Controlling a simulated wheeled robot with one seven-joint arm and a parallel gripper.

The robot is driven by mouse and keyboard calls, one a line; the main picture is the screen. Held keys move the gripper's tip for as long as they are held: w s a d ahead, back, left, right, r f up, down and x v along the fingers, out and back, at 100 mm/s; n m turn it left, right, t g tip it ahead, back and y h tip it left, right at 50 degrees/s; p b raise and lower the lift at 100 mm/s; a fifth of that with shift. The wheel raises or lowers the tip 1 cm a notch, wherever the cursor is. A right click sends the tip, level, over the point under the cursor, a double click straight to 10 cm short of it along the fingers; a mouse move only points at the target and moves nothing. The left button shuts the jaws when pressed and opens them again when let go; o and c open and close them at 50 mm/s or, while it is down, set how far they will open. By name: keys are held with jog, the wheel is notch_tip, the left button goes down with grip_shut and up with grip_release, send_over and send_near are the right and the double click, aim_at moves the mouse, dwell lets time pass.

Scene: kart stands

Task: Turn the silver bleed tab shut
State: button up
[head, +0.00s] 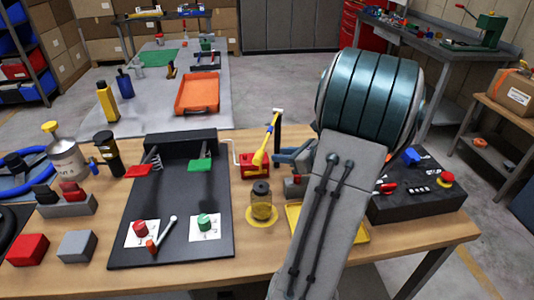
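A silver lever-like tab (167,229) with a round knob end slants up and right from an orange-red base (152,246) on the black board (185,253). It may be the bleed tab; I cannot tell for sure, nor whether it is shut. It sits between a red knob (140,227) and a green knob (204,222), each on a white card. My arm rises across the right of the head view, well to the right of the tab. My gripper is not seen; the arm may hide it.
Red and grey blocks (77,246) lie left. A black control box (418,190) is at right. Bare wood shows along the front edge.

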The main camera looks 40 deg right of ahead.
aim_at(268, 161)
jog(key=x, duration=0.6)
jog(key=shift+w+a, duration=0.1)
jog(key=shift+w, duration=0.05)
